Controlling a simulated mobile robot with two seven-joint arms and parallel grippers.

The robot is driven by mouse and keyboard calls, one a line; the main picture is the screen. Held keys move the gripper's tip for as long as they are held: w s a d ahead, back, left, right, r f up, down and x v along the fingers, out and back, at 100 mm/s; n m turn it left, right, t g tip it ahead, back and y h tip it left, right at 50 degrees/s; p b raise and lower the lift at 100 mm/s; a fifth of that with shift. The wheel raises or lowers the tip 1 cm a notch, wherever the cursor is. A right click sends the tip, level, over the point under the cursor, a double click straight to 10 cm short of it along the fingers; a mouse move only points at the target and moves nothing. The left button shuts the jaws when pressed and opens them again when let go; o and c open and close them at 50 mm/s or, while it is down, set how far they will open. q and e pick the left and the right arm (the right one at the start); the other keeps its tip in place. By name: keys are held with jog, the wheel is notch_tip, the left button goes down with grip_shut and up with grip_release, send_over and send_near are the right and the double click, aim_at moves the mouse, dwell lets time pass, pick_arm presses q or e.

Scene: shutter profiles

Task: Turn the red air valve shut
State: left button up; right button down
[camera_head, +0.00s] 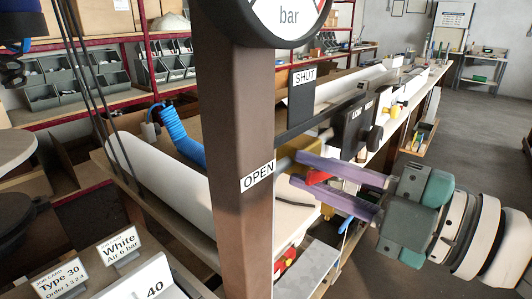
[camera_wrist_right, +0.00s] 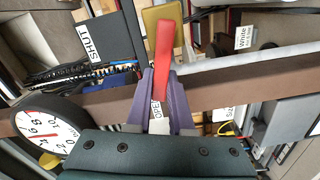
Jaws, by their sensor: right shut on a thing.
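The red valve lever (camera_head: 318,177) shows partly between the purple fingers of my right gripper (camera_head: 298,171). In the right wrist view the lever (camera_wrist_right: 165,42) runs up from between the fingertips (camera_wrist_right: 161,78) toward a brass-coloured block (camera_wrist_right: 160,18). My right gripper is shut on the lever; its gripped end is partly hidden by the fingers. The OPEN label (camera_head: 258,176) is on the brown post beside the fingertips. The SHUT label (camera_head: 304,76) is on a dark plate higher up, away from the lever. My left gripper is not in view.
The brown post (camera_head: 240,110) stands close to my fingertips, with a round bar gauge (camera_head: 285,15) at its top. A white roll (camera_head: 160,180) and blue coiled hose (camera_head: 182,137) lie behind it. The floor (camera_head: 470,130) at right is clear.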

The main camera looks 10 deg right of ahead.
jog(key=m+p, duration=0.1)
jog(key=r+m+p, duration=0.2)
jog(key=shift+w+d+m, duration=0.3)
jog(key=shift+d+m, duration=0.05)
jog(key=shift+m, duration=0.05)
jog(key=shift+w+d+r+m+p, duration=0.2)
jog(key=shift+r+m+p, duration=0.15)
jog(key=shift+m+p, duration=0.45)
jog(key=m, duration=0.2)
jog(key=m+p, duration=0.1)
jog(key=shift+w+d+r, duration=0.25)
jog(key=shift+d+r, duration=0.05)
jog(key=shift+d, duration=0.1)
jog(key=m, duration=0.1)
jog(key=d+m, duration=0.1)
jog(key=shift+w+r+m+p, duration=0.2)
jog(key=shift+w+m+p, duration=0.1)
jog(key=shift+w+p, duration=0.1)
jog(key=shift+w+d+m, duration=0.25)
jog(key=shift+d+m, duration=0.05)
jog(key=shift+m, duration=0.6)
jog(key=shift+w+d+m, duration=0.2)
jog(key=shift+d+m, duration=0.1)
jog(key=shift+m, duration=0.6)
jog(key=c, duration=0.8)
grip_release()
